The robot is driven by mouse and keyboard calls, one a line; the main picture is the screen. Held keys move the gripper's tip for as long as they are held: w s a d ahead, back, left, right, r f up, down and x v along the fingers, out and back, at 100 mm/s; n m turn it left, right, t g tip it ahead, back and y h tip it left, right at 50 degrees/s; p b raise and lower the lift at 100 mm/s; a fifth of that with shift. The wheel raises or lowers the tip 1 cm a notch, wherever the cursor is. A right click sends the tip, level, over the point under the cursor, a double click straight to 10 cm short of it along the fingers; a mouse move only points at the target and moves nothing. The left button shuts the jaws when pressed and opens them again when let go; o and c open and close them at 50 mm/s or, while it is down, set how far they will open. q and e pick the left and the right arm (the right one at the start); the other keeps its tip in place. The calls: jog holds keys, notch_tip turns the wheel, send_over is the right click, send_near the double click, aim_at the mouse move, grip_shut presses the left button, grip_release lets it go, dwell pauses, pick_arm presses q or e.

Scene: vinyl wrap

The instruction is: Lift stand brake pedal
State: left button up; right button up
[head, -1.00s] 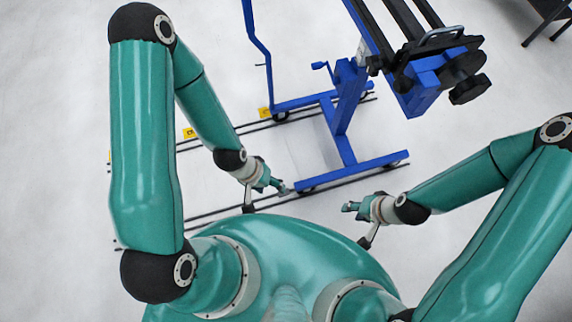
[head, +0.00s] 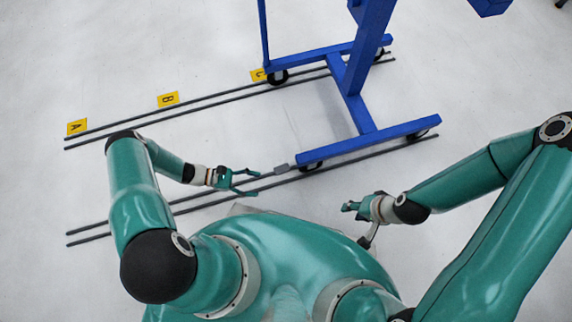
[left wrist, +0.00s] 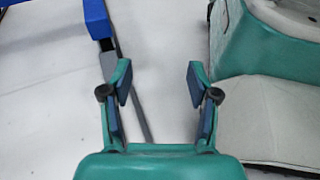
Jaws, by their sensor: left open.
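The blue stand (head: 350,100) stands on wheels at the floor rails. A small grey pedal (head: 281,168) sticks out at the left end of its front bar, by a black wheel. In the left wrist view, the grey pedal (left wrist: 107,45) shows below the blue bar end, ahead and left of the fingers. My left gripper (head: 257,183) is open and empty, just left of the pedal and apart from it. Its spread fingers show in the left wrist view (left wrist: 158,75). My right gripper (head: 347,207) is below the front bar, touching nothing; its finger gap is unclear.
Pairs of dark rails (head: 210,104) run along the floor, behind and in front. Yellow markers A (head: 76,127), B (head: 168,99) and C (head: 257,75) lie along the back rails. The white floor between the rail pairs is clear left of the stand.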

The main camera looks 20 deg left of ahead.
pick_arm(q)
jog(key=a+f+n+t+b, duration=0.1)
jog(key=a+f+t+b, duration=0.1)
jog(key=f, duration=0.1)
jog(key=w+a+f+n+t+b, duration=0.1)
jog(key=a+f+n+t+b, duration=0.1)
jog(key=f, duration=0.1)
jog(key=a+f+n+t+b, duration=0.1)
jog(key=a+f+t, duration=0.1)
jog(key=f, duration=0.1)
jog(key=shift+w+b, duration=0.25)
jog(key=shift+b, duration=0.15)
jog(key=shift+a+n+t, duration=0.1)
jog(key=shift+n+t, duration=0.2)
jog(key=shift+t, duration=0.1)
jog(key=shift+w, duration=0.25)
jog(key=x, duration=1.1)
jog(key=b+x, duration=0.1)
jog(key=x, duration=0.4)
jog(key=shift+d+r, duration=0.25)
jog(key=shift+r, duration=0.05)
pick_arm(e)
notch_tip(320, 180, down, 10)
pick_arm(q)
jog(key=shift+c, duration=0.3)
pick_arm(e)
jog(key=shift+r, duration=0.1)
